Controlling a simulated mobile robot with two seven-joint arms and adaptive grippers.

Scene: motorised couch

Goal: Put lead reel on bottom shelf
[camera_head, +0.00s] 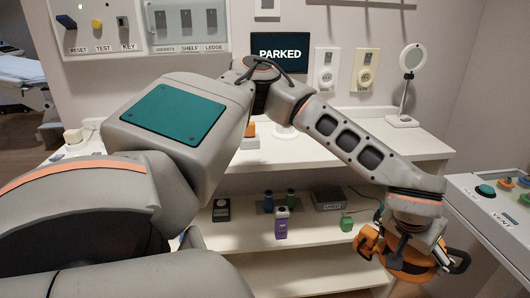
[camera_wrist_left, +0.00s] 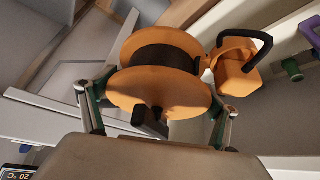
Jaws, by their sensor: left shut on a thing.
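The lead reel is orange with a dark wound middle, a black handle and an orange block on its side. In the head view the reel (camera_head: 408,275) hangs at the lower right, at the right end of the shelves. My left gripper (camera_head: 412,243) is shut on it from above and partly hides it. In the left wrist view the reel (camera_wrist_left: 160,88) sits between the two fingers of the gripper (camera_wrist_left: 160,105). A lower shelf (camera_head: 310,272) shows under the counter; its lower part is cut off by my arm and the frame edge. My right gripper is not in view.
Small items, including a purple bottle (camera_head: 281,223), a green block (camera_head: 347,224) and a grey box (camera_head: 328,199), stand on the shelf. A console (camera_head: 490,205) with buttons stands close at the right. A lamp (camera_head: 406,90) stands on the counter (camera_head: 310,150). A screen (camera_head: 279,53) reads PARKED.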

